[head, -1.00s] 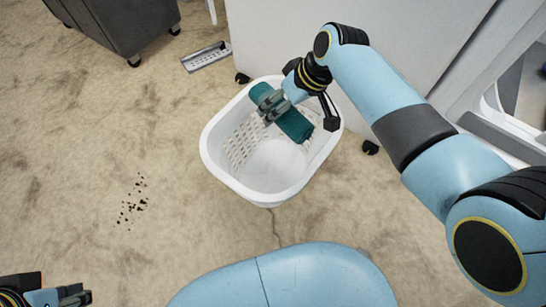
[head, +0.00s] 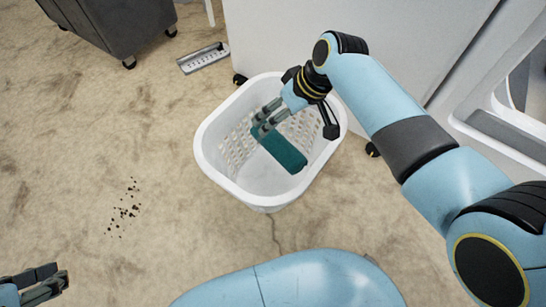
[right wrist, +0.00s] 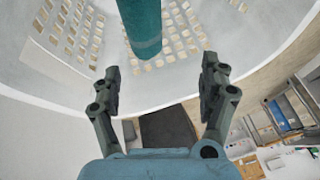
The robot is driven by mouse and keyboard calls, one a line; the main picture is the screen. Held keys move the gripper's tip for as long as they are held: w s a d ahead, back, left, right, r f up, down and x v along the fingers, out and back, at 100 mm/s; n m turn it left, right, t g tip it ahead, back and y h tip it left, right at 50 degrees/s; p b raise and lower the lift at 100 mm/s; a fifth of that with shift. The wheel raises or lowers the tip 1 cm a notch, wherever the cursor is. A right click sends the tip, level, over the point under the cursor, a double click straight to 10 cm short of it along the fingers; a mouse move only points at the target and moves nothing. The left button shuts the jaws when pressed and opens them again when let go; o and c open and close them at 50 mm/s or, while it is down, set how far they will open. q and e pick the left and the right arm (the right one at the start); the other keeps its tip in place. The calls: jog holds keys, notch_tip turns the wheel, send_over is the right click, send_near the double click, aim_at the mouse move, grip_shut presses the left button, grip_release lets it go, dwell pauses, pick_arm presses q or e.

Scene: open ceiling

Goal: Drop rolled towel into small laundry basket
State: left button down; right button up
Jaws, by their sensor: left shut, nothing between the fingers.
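The small laundry basket (head: 203,152) is white with perforated walls and stands on the floor in the middle of the head view. The rolled towel (head: 280,152) is dark teal and lies slanted within the basket's opening; I cannot tell if it touches the bottom. My right gripper (head: 262,118) is over the basket, its fingers spread and empty. In the right wrist view the towel (right wrist: 140,25) is beyond the open fingers, apart from them, against the basket's perforated wall (right wrist: 60,65). My left gripper (head: 45,282) is shut and empty at the lower left, far from the basket.
A white panel (head: 330,35) on casters stands just behind the basket. A dark grey wheeled bin (head: 115,30) is at the upper left, with a grey slotted strip (head: 203,58) on the floor nearby. Dark crumbs (head: 125,208) lie left of the basket. The floor there is otherwise open.

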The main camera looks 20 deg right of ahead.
jog(key=shift+o, duration=0.4)
jog(key=v, duration=1.2)
jog(key=shift+s+f, duration=0.1)
